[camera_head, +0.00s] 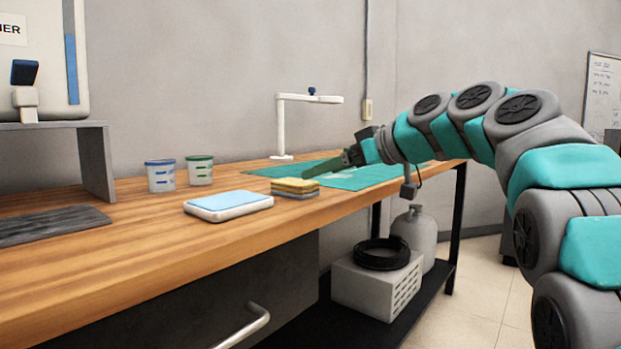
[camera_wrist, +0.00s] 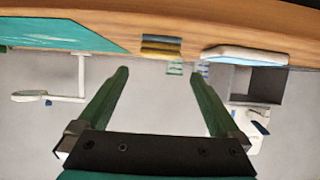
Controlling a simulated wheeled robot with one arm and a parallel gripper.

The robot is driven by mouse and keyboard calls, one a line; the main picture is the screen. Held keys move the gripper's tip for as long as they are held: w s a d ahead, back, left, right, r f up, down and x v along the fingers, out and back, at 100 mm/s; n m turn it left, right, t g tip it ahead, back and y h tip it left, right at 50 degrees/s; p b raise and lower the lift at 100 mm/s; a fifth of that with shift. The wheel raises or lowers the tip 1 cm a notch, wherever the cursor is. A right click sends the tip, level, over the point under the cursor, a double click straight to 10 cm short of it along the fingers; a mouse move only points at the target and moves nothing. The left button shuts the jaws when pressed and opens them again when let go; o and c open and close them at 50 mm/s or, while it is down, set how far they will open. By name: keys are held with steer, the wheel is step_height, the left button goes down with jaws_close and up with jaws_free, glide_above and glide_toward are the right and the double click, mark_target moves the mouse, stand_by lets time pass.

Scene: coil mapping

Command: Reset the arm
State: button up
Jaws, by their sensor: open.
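My arm reaches in from the right in the head view, bent over the right end of the wooden bench (camera_head: 130,262). My gripper (camera_head: 312,172) is above the bench, over the green mat (camera_head: 365,178) and just behind the stacked sponges (camera_head: 297,188). In the wrist view my gripper (camera_wrist: 158,72) shows two green fingers spread wide apart with nothing between them. That view is upside down, with the bench edge along the top. The sponges (camera_wrist: 161,46) show beyond the fingertips there. In the head view the fingers overlap, and I cannot tell whether they touch the mat.
A white tray with a blue pad (camera_head: 228,205) and two lidded cups (camera_head: 160,176) stand left of the sponges. A white lamp stand (camera_head: 281,125) rises behind the mat. A grey shelf (camera_head: 97,158) is at left. A box (camera_head: 376,288), black coil (camera_head: 382,254) and tank (camera_head: 414,232) sit below.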

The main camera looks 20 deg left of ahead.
steer(key=shift+v, duration=0.95)
steer(key=s+d+f+m+g+h+p, duration=0.1)
steer(key=s+d+f+m+h+p, duration=0.2)
steer(key=s+d+f, duration=0.45)
steer(key=s+d+f+m+g+h+p, duration=0.15)
steer(key=s+d+f+m+h, duration=0.3)
steer(key=f, duration=0.55)
steer(key=s+d+f+m+g+h+p, duration=0.1)
steer(key=s+d+f+m, duration=0.1)
steer(key=s+d+f, duration=0.3)
steer(key=s+d+f+m+g+h+p, duration=0.2)
steer(key=s+d+f, duration=0.4)
steer(key=s, duration=0.7)
steer(key=s+d+f+m+g+h+p, duration=0.1)
steer(key=s+d+f+m+h, duration=0.1)
steer(key=s+d+f, duration=0.3)
steer(key=s+f, duration=0.1)
steer(key=s, duration=0.3)
steer(key=shift+s+d+g, duration=0.3)
steer(key=shift+s+g, duration=0.05)
